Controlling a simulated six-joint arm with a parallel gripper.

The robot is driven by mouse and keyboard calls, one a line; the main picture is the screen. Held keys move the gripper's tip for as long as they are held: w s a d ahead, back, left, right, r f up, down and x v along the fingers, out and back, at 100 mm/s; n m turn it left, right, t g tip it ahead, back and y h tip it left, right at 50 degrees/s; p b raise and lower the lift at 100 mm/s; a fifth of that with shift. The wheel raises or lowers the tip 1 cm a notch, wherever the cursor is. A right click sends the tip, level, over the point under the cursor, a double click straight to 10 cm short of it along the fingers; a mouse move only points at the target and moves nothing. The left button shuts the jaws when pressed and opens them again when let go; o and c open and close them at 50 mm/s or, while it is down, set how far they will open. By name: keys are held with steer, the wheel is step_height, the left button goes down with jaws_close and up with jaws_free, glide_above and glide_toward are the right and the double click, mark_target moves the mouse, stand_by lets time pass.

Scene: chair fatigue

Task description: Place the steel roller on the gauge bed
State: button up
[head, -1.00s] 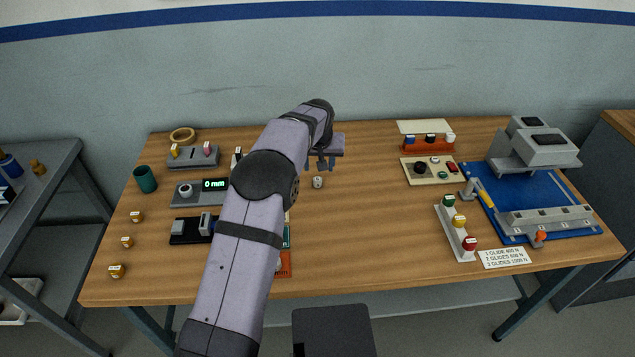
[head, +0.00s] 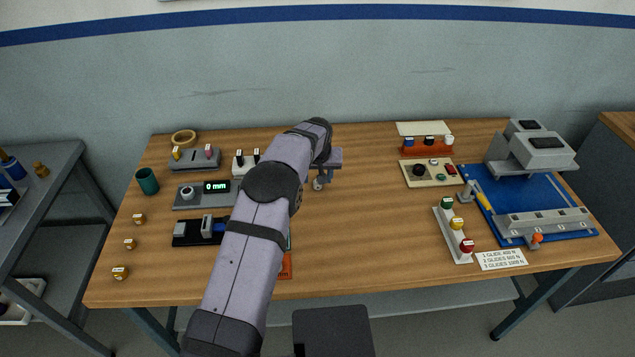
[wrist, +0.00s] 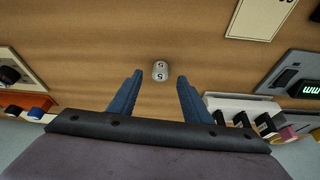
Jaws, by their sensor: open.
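The steel roller (head: 318,186) is a small grey cylinder on the bare wood, right of the table's left-hand devices. In the wrist view it (wrist: 160,71) shows two "5" marks and appears between the two blue fingertips, with a gap on each side. My gripper (wrist: 159,77) is open and empty; in the head view it (head: 322,176) is low, just over the roller. A grey device (head: 190,203) with a green "0 mm" display stands left of my arm. A black-based slide (head: 185,240) with grey blocks is in front of it. I cannot tell for sure which is the gauge bed.
My arm hides part of the table's middle and an orange-edged card (head: 286,266). A white block with black pegs (head: 240,168) stands behind the display device. A cream control panel (head: 431,173), knob rack (head: 454,236) and blue-based machine (head: 540,190) fill the right side.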

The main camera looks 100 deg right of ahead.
mark_target(317, 183)
steer(key=shift+p+x, duration=0.3)
steer(key=shift+x, duration=1.1)
jaws_close()
steer(key=shift+r, duration=0.2)
step_height(317, 183, up, 10)
steer(key=b, duration=0.2)
steer(key=shift+f, duration=0.15)
